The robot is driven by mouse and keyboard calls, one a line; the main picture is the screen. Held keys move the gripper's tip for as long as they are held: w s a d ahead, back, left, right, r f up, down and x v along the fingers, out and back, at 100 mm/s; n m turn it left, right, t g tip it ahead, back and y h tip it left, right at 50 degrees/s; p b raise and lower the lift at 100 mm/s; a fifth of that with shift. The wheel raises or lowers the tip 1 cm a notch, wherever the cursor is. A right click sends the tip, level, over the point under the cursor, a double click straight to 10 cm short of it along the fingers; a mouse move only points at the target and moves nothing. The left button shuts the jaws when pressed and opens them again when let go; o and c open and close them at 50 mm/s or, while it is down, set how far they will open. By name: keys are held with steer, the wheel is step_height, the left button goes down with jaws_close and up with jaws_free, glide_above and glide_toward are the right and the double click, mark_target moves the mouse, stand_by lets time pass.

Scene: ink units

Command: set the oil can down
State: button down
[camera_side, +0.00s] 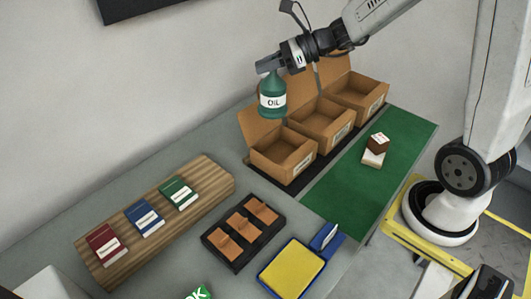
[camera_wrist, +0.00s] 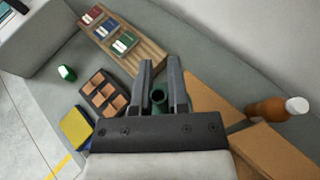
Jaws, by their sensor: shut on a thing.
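The oil can (camera_side: 272,100) is a teal-green bottle with a white OIL label. In the side view it hangs upright below my gripper (camera_side: 266,66), in the air in front of the wall and above the back left of the open cardboard boxes. My gripper is shut on the can's narrow top. In the wrist view the can's green top (camera_wrist: 158,98) shows between the two fingers (camera_wrist: 160,76). The rest of the can is hidden there by the gripper.
Three open cardboard boxes (camera_side: 283,158) stand in a row. A wooden board (camera_side: 222,178) carries red, blue and green packs. A black tray (camera_side: 238,264), a blue-rimmed yellow pad (camera_side: 292,268) and a stamp (camera_side: 376,148) on a green mat (camera_side: 345,195) are nearby. A brown bottle (camera_wrist: 268,110) stands behind the boxes.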

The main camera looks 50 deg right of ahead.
steer(key=s+d+f+n+g+h, duration=0.2)
steer(key=s+d+f+n+g, duration=0.2)
steer(key=s+d+n+g, duration=0.5)
steer(key=s+d+f+n+g+h, duration=0.2)
steer(key=s+d+f+n+g, duration=0.15)
steer(key=s+n+g, duration=0.7)
steer(key=s+d+r+n+h, duration=0.3)
steer(key=d+n+h, duration=0.2)
steer(key=d, duration=0.2)
steer(key=s+d+r+n+h, duration=0.3)
steer(key=d+n+h, duration=0.2)
steer(key=d+n, duration=0.15)
steer(key=s+d+r+n+h, duration=0.4)
steer(key=d+n+h, duration=0.1)
steer(key=d, duration=0.3)
step_height(320, 180, down, 9)
steer(key=shift+w+r+t, duration=0.2)
steer(key=shift+t, duration=0.15)
steer(key=shift+w+d, duration=0.1)
